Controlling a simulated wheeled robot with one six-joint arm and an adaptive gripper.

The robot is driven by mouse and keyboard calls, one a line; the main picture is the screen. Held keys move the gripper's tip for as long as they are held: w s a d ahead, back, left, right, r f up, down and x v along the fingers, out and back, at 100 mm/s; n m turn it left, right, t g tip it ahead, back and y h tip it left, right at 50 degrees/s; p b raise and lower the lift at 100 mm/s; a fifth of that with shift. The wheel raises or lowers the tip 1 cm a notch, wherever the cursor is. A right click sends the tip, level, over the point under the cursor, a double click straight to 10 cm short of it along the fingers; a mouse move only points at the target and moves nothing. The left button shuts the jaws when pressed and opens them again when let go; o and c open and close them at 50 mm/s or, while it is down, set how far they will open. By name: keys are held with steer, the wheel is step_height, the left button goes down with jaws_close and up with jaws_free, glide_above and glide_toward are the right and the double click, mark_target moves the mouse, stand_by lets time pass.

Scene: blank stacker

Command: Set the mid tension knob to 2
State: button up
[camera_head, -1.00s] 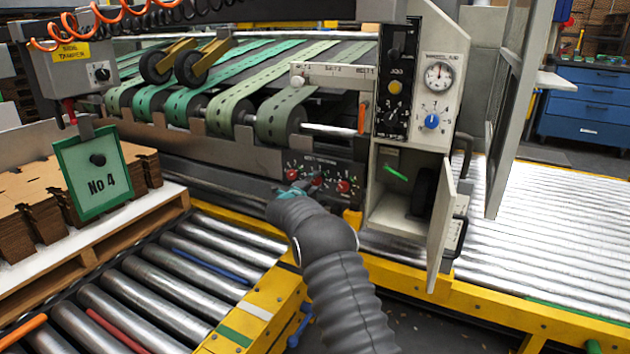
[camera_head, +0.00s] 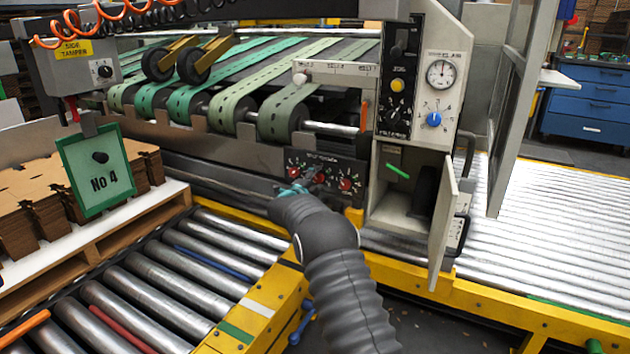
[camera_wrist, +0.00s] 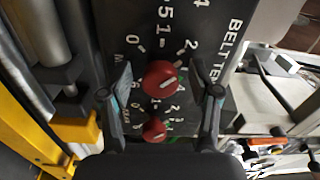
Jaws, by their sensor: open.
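The dark belt tension panel (camera_head: 330,168) has a row of red knobs, partly hidden by my gripper (camera_head: 298,188) in the head view. In the wrist view my gripper (camera_wrist: 163,88) is open, with one finger on each side of a red knob (camera_wrist: 160,78). Whether the fingers touch it cannot be told. This knob seems to be the middle one; its label is only partly readable. It has a white pointer mark, and 0, 1 and 2 are printed around it. The mark's exact setting is unclear. A second red knob (camera_wrist: 154,130) shows below it.
An open cabinet door (camera_head: 445,220) stands right of the panel, below a box with a gauge (camera_head: 440,74) and blue knob (camera_head: 433,119). Green belts (camera_head: 240,95) run above the panel. A yellow-framed roller conveyor (camera_head: 180,275) lies in front at left.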

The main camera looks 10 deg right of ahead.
steer(key=v, duration=1.2)
